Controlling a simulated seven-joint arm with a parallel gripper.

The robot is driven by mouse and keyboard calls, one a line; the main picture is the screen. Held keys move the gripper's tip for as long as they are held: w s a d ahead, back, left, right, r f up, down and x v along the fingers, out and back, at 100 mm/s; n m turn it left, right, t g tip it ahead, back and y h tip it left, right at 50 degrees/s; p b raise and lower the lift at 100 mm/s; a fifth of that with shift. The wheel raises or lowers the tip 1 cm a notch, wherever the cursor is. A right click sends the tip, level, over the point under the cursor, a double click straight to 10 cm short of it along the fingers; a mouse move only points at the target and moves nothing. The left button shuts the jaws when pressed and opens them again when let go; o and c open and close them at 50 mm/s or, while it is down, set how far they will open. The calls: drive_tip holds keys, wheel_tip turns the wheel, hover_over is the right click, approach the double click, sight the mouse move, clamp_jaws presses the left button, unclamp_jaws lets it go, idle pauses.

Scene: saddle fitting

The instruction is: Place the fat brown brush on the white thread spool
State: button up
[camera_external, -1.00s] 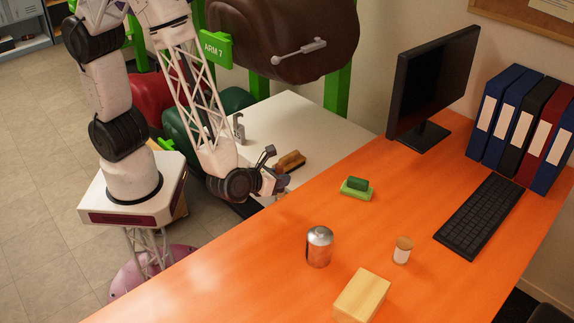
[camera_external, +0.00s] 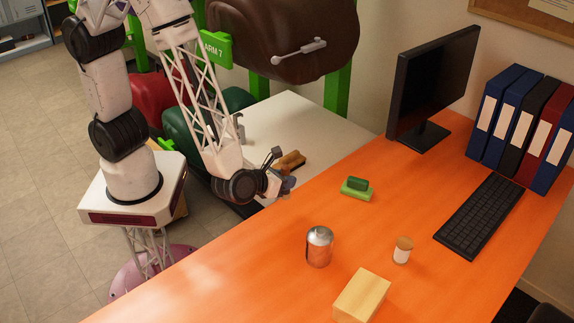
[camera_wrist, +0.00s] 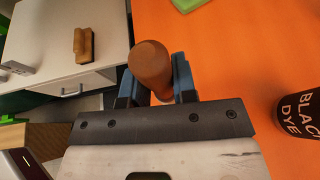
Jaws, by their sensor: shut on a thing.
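My gripper (camera_external: 287,186) is shut on a rounded, reddish-brown piece, which looks like the handle of the fat brown brush (camera_wrist: 150,62). In the wrist view the piece sits between the two blue-grey fingers (camera_wrist: 156,80); its lower part is hidden. The white thread spool (camera_external: 402,254), a small white cylinder with a tan top, stands upright on the desk, well to the right of my gripper. Nothing is seen on top of it.
A metal can (camera_external: 319,247) labelled black dye stands between gripper and spool; it shows in the wrist view (camera_wrist: 300,118). A yellow block (camera_external: 362,296) and green block (camera_external: 357,194) flank that area. Another brown brush (camera_external: 291,161) lies on the white table (camera_external: 300,122). A keyboard (camera_external: 480,215) is right.

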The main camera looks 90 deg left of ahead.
drive_tip(key=w+d+r+m, duration=0.1)
drive_tip(key=w+d+r, duration=0.2)
drive_tip(key=w+d, duration=0.3)
drive_tip(key=w+d+r+t+h, duration=0.1)
drive_tip(key=w+d+r, duration=0.3)
drive_tip(key=w, duration=0.7)
drive_tip(key=d, duration=0.2)
drive_tip(key=shift+w+d+m, duration=0.15)
drive_tip(key=shift+d+m, duration=0.25)
hover_over(405, 242)
drive_tip(key=shift+f, duration=0.8)
drive_tip(key=shift+f, duration=1.75)
drive_tip(key=shift+f, duration=0.1)
drive_tip(key=o, duration=0.9)
